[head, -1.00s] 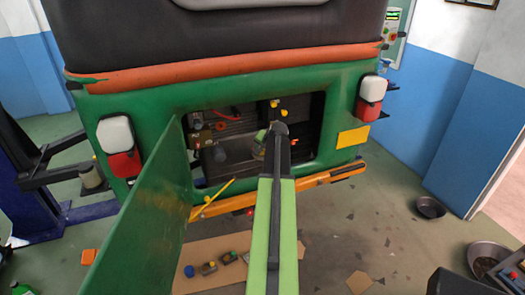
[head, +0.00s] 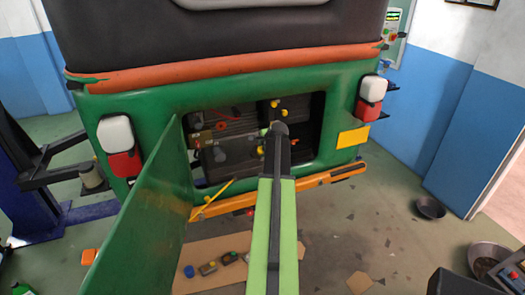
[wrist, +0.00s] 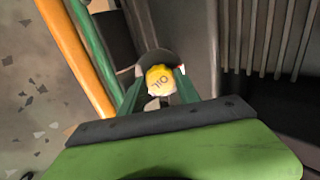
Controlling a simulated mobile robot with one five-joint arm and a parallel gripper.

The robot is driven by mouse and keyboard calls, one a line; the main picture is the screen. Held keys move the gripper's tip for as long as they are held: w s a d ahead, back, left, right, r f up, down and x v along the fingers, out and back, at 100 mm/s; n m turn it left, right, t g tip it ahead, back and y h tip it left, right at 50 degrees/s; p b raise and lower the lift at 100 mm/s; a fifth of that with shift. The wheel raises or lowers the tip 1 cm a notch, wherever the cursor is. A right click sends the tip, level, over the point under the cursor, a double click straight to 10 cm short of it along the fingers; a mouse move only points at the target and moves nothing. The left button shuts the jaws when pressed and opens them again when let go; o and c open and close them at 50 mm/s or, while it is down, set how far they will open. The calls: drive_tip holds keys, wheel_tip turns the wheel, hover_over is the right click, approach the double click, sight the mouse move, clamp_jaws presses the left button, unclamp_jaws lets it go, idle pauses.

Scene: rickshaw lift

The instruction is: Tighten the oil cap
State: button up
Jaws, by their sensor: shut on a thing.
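The oil cap (wrist: 158,80) is yellow with dark OIL lettering and shows in the middle of the wrist view. My gripper (wrist: 160,77) is shut on it, with one green finger on each side. The cap's underside and its seat are hidden, so I cannot tell how far it is turned. In the head view my arm reaches into the open engine bay of the green rickshaw (head: 345,90), and its dark end covers most of the gripper.
The open green door panel (head: 140,215) stands left of my arm. An orange bumper (head: 330,178) runs below the bay. Small parts lie on cardboard (head: 190,250) on the floor. Dark pans stand at right.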

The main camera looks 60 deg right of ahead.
drive_tip(key=shift+m, duration=0.4)
drive_tip(key=o, duration=0.9)
drive_tip(key=shift+m, duration=0.5)
drive_tip(key=shift+c, duration=0.2)
drive_tip(key=o, duration=0.5)
drive_tip(key=shift+w+d+f, duration=0.1)
drive_tip(key=shift+d+f, duration=0.05)
drive_tip(key=shift+f, duration=0.05)
drive_tip(key=shift+r, duration=0.1)
drive_tip(key=shift+c, duration=0.7)
drive_tip(key=p+v, duration=0.6)
drive_tip(key=v, duration=0.2)
